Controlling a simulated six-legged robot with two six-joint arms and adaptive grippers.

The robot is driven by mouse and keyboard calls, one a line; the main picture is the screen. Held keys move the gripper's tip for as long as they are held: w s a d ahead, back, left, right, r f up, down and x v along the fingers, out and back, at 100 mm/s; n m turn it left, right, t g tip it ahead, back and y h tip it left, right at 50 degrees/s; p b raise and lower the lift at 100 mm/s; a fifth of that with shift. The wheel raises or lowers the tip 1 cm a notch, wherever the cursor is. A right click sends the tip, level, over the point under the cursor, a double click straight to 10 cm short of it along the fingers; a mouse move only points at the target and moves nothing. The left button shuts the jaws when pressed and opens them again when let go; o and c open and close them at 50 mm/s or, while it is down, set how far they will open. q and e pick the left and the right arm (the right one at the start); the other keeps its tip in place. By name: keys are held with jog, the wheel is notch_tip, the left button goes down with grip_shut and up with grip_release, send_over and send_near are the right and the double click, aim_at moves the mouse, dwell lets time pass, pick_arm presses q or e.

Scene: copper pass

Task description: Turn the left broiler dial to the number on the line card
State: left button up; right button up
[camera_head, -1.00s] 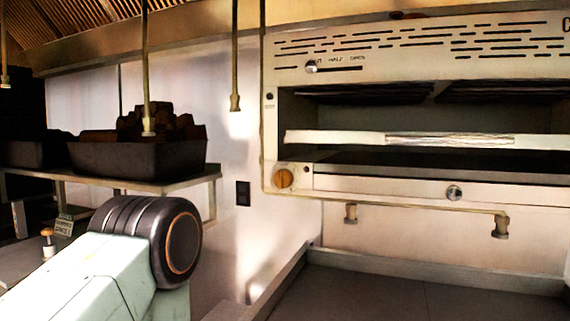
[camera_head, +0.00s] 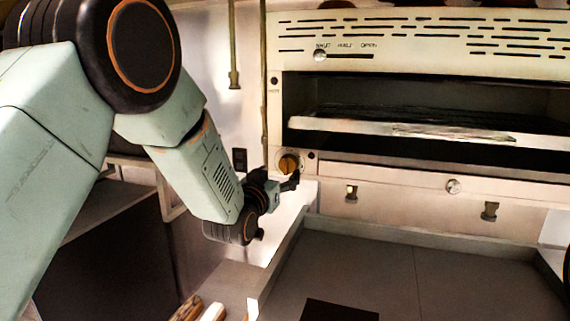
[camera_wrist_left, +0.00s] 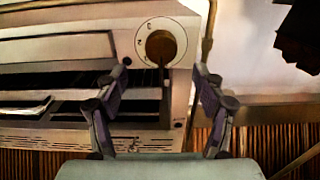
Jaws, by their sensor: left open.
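The left broiler dial (camera_head: 289,163) is a round brass-brown knob on a pale plate at the lower left of the broiler front. In the left wrist view the dial (camera_wrist_left: 161,47) shows at top centre, with small numbers on its plate too blurred to read surely. My left gripper (camera_wrist_left: 161,76) is open, its two fingers apart on either side below the dial in that picture. In the head view my left gripper (camera_head: 288,183) is just below and in front of the dial; contact cannot be told. No line card is legible now. My right gripper is not in view.
The broiler (camera_head: 420,40) has an open cavity with a rack, a top slider (camera_head: 320,55) and a round knob (camera_head: 453,186). A metal counter with a raised rim (camera_head: 370,237) lies below. A dark wall socket (camera_head: 240,159) is left of the dial.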

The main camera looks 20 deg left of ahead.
aim_at(285, 166)
pick_arm(q)
jog(key=w, duration=0.3)
jog(key=shift+w+d+f+p, duration=0.1)
jog(key=shift+d+p, duration=0.2)
jog(key=shift+d, duration=0.1)
jog(key=shift+w+a, duration=0.25)
jog(key=shift+w, duration=0.2)
jog(key=shift+w+a, duration=0.2)
jog(key=shift+w, duration=0.25)
jog(key=shift+w+a+p, duration=0.25)
jog(key=shift+w+p, duration=0.15)
jog(key=shift+w, duration=0.05)
jog(key=shift+w+d, duration=0.35)
jog(key=shift+d, duration=0.05)
jog(key=shift+w+d, duration=0.2)
jog(key=shift+w, duration=0.1)
jog(key=shift+s+a+f, duration=0.1)
jog(key=shift+a, duration=0.25)
jog(key=shift+c, duration=0.6)
jog(key=shift+s+a, duration=0.15)
jog(key=shift+s, duration=0.05)
jog(key=shift+c, duration=1.4)
jog(key=shift+d, duration=0.35)
jog(key=c, duration=0.4)
jog(key=shift+a, duration=0.2)
jog(key=c, duration=0.4)
jog(key=shift+o, duration=0.2)
